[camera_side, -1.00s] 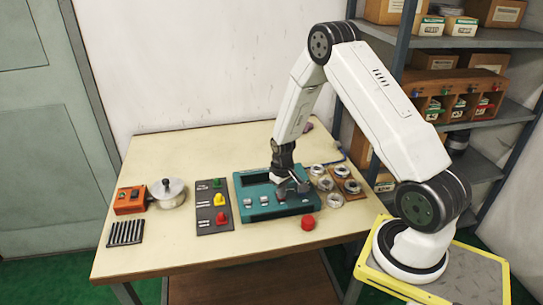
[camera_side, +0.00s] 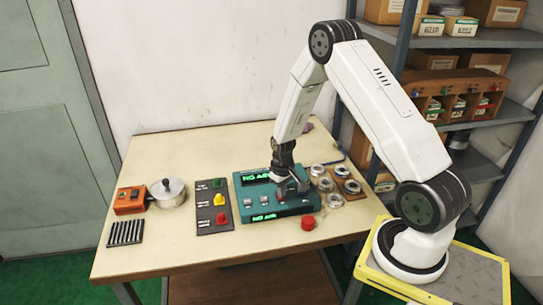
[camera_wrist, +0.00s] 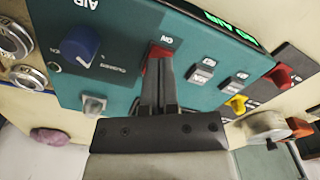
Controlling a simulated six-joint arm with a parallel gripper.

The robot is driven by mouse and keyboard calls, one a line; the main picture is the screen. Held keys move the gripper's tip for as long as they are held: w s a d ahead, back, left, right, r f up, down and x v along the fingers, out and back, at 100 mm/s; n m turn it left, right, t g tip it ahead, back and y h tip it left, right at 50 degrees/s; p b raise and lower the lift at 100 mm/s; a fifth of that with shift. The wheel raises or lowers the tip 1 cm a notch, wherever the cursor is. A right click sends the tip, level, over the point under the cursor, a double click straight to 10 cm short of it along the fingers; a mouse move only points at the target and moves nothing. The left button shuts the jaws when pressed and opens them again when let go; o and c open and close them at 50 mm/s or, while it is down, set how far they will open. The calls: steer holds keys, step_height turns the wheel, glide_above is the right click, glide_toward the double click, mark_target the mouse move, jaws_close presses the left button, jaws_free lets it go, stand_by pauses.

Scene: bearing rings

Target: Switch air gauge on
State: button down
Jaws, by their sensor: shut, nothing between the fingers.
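The teal air gauge panel (camera_side: 250,203) lies on the table, and its displays glow green with the words NO AIR (camera_side: 264,217). The panel also fills much of the wrist view (camera_wrist: 125,30), with a lit green display (camera_wrist: 230,25) along its far edge. A red switch (camera_wrist: 158,52) marked ON sits on it. My gripper (camera_wrist: 161,68) is shut and empty, its fingertips at the red switch and partly hiding it. In the side view my gripper (camera_side: 290,190) is down over the panel's right part. A blue knob (camera_wrist: 82,46) and a grey one (camera_wrist: 94,105) are on the panel.
Several metal rings (camera_side: 325,184) lie right of the panel, some on a brown board. A red round piece (camera_side: 308,223) is at its front right corner.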

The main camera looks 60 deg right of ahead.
steer(key=shift+r, duration=3.1)
steer(key=s+a+r+n+t, duration=0.1)
steer(key=s+a+r, duration=0.4)
steer(key=a, duration=0.4)
steer(key=s+a+r+n+t, duration=0.1)
steer(key=s+a+r, duration=0.3)
steer(key=a, duration=0.5)
step_height(320, 180, up, 2)
steer(key=shift+s+a+r+n+t, duration=0.1)
steer(key=shift+s+a+n+t, duration=0.1)
steer(key=shift+s+n+t, duration=0.25)
steer(key=shift+w, duration=0.15)
